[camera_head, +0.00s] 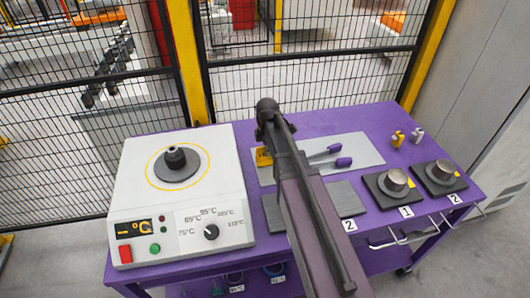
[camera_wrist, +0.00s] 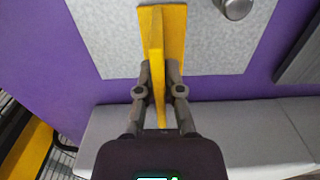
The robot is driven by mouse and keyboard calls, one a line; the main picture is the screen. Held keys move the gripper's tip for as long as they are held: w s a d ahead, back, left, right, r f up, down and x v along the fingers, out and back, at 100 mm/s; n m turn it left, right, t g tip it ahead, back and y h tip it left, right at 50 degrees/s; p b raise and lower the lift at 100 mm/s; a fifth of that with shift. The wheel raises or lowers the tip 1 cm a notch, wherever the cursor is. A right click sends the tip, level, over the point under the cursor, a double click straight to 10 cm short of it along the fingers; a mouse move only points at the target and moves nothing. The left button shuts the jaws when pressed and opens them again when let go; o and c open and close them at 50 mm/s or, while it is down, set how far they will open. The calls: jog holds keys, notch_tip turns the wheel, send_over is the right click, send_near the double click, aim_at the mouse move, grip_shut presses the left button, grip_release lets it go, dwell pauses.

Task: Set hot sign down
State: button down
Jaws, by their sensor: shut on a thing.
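The yellow hot sign (camera_head: 264,157) shows in the head view just left of my arm, at the left end of the light grey mat (camera_head: 358,153); part of it is hidden by the arm. In the wrist view the sign (camera_wrist: 174,30) has a flat yellow base and an upright plate, seen from above. My gripper (camera_wrist: 160,88) is shut on the upright plate, one finger on each side. The base appears over the mat's edge (camera_wrist: 110,50); whether it touches the mat I cannot tell. My gripper is hidden behind the arm in the head view.
A white heater (camera_head: 180,260) with dial and buttons stands on the purple table (camera_head: 225,113) at left. Purple-handled tools (camera_head: 335,162) lie on the mat. Dark plates with metal cylinders (camera_head: 396,181) and small yellow and grey pieces (camera_head: 397,138) are at right. A mesh fence stands behind.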

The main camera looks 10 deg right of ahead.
jog(key=shift+f, duration=0.2)
jog(key=c, duration=0.8)
grip_release()
jog(key=shift+o, duration=0.2)
jog(key=shift+r, duration=0.2)
notch_tip(320, 180, up, 12)
jog(key=p, duration=1.2)
